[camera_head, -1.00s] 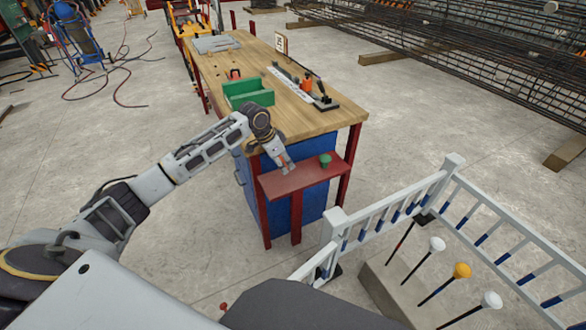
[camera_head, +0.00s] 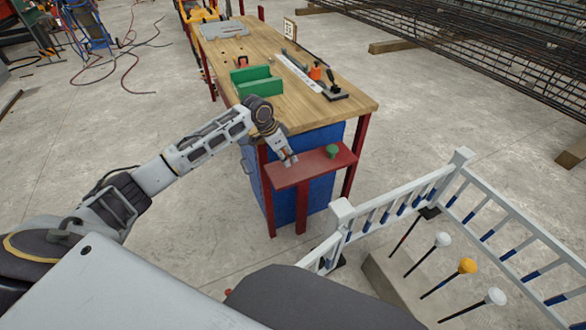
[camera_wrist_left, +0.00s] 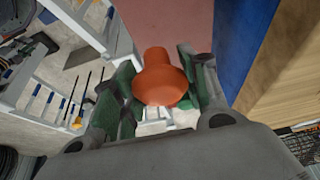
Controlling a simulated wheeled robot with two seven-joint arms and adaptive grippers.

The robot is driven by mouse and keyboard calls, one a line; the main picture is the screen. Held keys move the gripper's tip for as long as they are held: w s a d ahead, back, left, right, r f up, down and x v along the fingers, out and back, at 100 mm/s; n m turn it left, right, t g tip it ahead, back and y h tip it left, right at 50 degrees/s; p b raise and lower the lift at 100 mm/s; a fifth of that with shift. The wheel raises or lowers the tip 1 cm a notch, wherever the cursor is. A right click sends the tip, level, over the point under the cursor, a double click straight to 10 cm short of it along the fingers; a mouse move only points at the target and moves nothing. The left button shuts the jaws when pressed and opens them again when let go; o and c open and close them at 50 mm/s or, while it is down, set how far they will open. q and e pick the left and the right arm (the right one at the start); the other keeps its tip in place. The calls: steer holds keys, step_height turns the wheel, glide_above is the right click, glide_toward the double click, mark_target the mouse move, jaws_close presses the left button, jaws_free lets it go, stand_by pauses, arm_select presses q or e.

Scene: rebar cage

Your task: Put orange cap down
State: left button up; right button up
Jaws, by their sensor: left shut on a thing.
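My left gripper (camera_head: 290,161) reaches over the left part of a narrow red shelf (camera_head: 310,168) at the workbench's near end. In the left wrist view its fingers (camera_wrist_left: 158,92) are shut on an orange cap (camera_wrist_left: 160,80), which has a wide rounded end and a narrower neck. The red shelf (camera_wrist_left: 180,25) shows behind the cap. I cannot tell whether the cap touches the shelf. A green cap (camera_head: 332,151) stands on the shelf, right of the gripper. My right gripper is not in view.
The wooden workbench (camera_head: 290,105) holds a green bin (camera_head: 255,83) and several tools. A white railing (camera_head: 400,200) stands to the right, near rods with white and orange caps (camera_head: 467,266). The right part of the shelf has bare room.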

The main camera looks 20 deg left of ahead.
arm_select(q)
step_height(320, 180, down, 4)
steer(key=shift+r, duration=0.15)
steer(key=shift+f+b, duration=0.3)
steer(key=shift+f, duration=0.4)
steer(key=shift+f+b, duration=0.35)
steer(key=shift+f, duration=1.25)
steer(key=o, duration=0.8)
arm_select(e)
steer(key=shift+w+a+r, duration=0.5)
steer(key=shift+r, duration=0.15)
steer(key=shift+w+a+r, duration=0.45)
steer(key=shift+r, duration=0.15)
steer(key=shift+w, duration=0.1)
